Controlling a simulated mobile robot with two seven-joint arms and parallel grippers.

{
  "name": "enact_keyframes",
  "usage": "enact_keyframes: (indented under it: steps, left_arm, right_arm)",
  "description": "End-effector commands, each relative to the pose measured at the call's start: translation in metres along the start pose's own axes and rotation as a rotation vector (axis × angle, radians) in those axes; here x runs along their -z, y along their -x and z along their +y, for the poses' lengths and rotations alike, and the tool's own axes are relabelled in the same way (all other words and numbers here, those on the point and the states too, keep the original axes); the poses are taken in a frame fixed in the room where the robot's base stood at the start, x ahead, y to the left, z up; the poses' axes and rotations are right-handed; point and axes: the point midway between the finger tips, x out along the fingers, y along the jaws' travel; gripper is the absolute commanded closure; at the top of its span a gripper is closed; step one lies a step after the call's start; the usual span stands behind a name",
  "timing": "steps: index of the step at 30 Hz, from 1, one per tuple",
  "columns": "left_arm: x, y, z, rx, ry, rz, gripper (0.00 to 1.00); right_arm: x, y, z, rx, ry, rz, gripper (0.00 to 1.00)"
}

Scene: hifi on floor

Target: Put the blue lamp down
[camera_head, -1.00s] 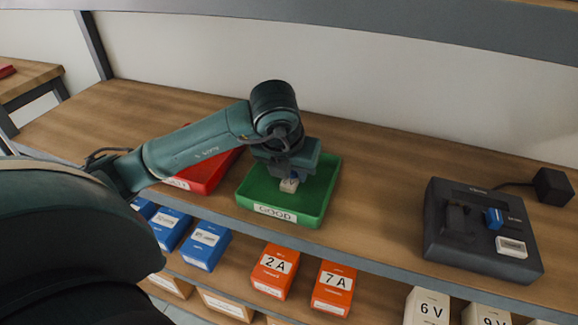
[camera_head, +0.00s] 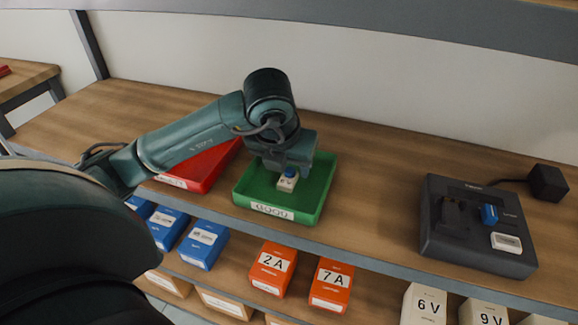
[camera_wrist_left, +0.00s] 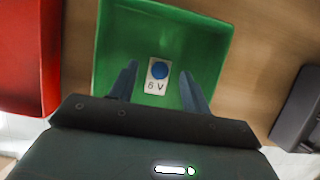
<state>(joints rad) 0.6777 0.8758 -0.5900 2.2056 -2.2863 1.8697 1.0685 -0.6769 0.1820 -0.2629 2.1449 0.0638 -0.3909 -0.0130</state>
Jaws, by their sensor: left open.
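The blue lamp, a small white block with a blue dome (camera_head: 288,179), stands in the green tray labelled GOOD (camera_head: 322,190). In the left wrist view the lamp (camera_wrist_left: 157,76) shows its blue top and a "6 V" label, resting on the floor of the green tray (camera_wrist_left: 205,30). My left gripper (camera_wrist_left: 160,82) is open, with one finger on each side of the lamp and a gap on both sides. In the head view the left gripper (camera_head: 288,168) is just above the lamp. My right gripper is out of view.
A red tray (camera_head: 205,168) stands left of the green one. A dark tester box (camera_head: 478,225) with a blue part sits at the right, cabled to a black block (camera_head: 548,183). Blue and orange boxes (camera_head: 272,268) line the shelf below. The bench between green tray and tester is clear.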

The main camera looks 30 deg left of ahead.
Motion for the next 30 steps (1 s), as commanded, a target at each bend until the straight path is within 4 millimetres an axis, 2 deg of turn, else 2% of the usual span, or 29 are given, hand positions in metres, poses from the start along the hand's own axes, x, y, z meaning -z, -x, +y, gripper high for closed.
enact_keyframes:
  steps: [6,10,30]
  left_arm:
    - [-0.001,0.040,0.000,0.000,0.000,-0.005,0.52]
    - [-0.001,0.054,0.000,-0.001,0.001,-0.003,0.52]
    - [0.000,0.058,0.000,-0.001,0.000,0.000,0.52]
  right_arm:
    - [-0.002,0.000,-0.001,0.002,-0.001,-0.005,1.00]
    - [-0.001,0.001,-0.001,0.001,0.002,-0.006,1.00]
    - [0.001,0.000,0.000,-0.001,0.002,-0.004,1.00]
